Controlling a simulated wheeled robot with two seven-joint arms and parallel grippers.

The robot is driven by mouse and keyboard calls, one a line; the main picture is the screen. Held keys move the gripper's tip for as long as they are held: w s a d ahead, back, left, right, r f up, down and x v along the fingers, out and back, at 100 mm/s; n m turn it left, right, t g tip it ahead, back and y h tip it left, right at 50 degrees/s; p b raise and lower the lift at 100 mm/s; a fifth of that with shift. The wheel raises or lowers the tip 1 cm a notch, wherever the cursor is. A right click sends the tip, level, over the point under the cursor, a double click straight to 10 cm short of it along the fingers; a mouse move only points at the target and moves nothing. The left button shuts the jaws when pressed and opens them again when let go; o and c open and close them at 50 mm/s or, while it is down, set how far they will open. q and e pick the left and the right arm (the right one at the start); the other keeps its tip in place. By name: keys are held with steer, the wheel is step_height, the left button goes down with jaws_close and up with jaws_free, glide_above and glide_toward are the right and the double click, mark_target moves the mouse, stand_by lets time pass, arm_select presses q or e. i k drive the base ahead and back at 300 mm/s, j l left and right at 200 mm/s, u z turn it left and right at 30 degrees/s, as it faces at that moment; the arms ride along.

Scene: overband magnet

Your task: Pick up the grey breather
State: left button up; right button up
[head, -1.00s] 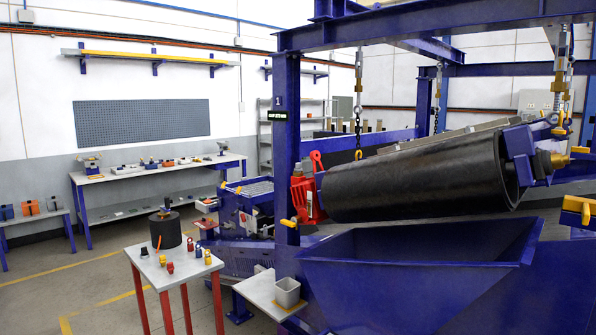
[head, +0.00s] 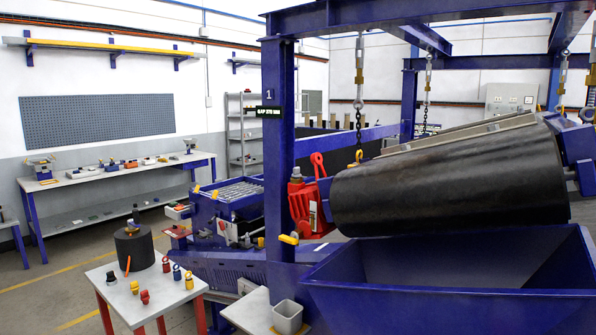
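I cannot pick out a grey breather for certain. Several small fittings stand on the small white-topped table (head: 150,311) with red legs at the lower left. They include a dark blue-grey fitting (head: 177,272), red fittings (head: 166,264) and (head: 145,297), yellow fittings (head: 189,280) and (head: 135,287), and a dark one (head: 111,279) at the left edge. They are too small to tell apart by type. A black cylinder (head: 134,251) with a metal and brass top stands at the back of this table, with an orange stick in front of it. Neither of my grippers is in view.
A pale shelf (head: 262,312) with a grey bin (head: 287,316) juts out near the table. Open floor lies to the left. A workbench (head: 125,172) lines the far wall.

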mark_target(296, 175)
steer(key=i+j+z, duration=0.2)
steer(key=i+j, duration=0.2)
steer(key=j, duration=0.2)
steer(key=i+j, duration=0.15)
steer(key=j, duration=0.15)
steer(key=i+j+z, duration=0.25)
steer(key=j, duration=0.4)
steer(key=i+j+z, duration=0.1)
steer(key=i+j, duration=0.15)
steer(key=i+j+z, duration=0.1)
steer(key=j, duration=0.35)
steer(key=i+j, duration=0.2)
steer(key=j, duration=0.2)
steer(key=z, duration=0.05)
